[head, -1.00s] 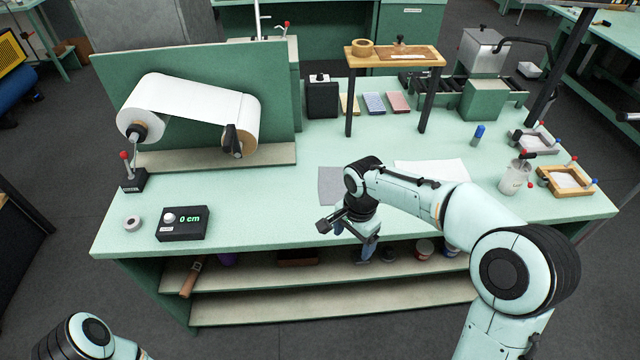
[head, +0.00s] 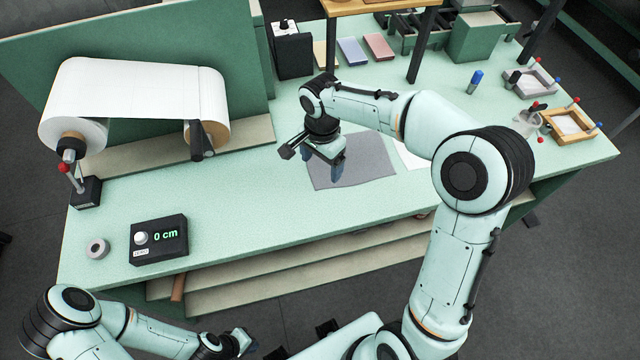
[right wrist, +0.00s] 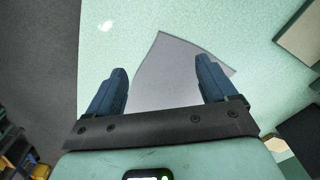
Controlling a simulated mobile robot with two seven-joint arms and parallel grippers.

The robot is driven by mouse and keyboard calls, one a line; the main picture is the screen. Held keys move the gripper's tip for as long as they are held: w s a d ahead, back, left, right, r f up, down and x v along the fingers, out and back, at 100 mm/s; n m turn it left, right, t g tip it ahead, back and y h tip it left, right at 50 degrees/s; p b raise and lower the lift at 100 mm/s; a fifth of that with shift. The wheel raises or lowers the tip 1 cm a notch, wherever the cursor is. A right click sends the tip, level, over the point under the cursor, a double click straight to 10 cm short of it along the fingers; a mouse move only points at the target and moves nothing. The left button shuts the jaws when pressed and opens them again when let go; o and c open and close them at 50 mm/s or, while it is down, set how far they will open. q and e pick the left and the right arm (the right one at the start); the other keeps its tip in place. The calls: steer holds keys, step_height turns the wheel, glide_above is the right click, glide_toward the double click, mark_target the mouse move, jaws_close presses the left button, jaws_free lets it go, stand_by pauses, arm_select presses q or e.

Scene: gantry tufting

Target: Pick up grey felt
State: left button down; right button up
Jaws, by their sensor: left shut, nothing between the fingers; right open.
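The grey felt (head: 365,163) lies flat on the green table, right of centre in the head view. It also shows in the right wrist view (right wrist: 178,75), lying between and beyond the fingers. My right gripper (head: 322,172) is open and empty, above the felt's left part, fingers pointing down; its two blue fingers (right wrist: 163,85) are spread apart in the right wrist view. Whether the fingertips touch the felt cannot be told. My right arm hides part of the felt. My left gripper (head: 248,340) is shut and empty, low in front of the table.
A white sheet (head: 408,154) lies just right of the felt, partly behind my arm. A paper roll (head: 140,90) stands at the left, with a display box (head: 158,239) and a tape ring (head: 97,248) before it. The table (head: 240,215) between is clear.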

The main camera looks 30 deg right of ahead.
mark_target(321, 186)
step_height(321, 186, down, 8)
steer(key=b, duration=0.4)
steer(key=shift+w, duration=0.1)
arm_select(q)
steer(key=s+f, duration=0.3)
steer(key=f, duration=0.2)
steer(key=shift+f, duration=0.3)
arm_select(e)
steer(key=shift+c, duration=0.2)
jaws_close()
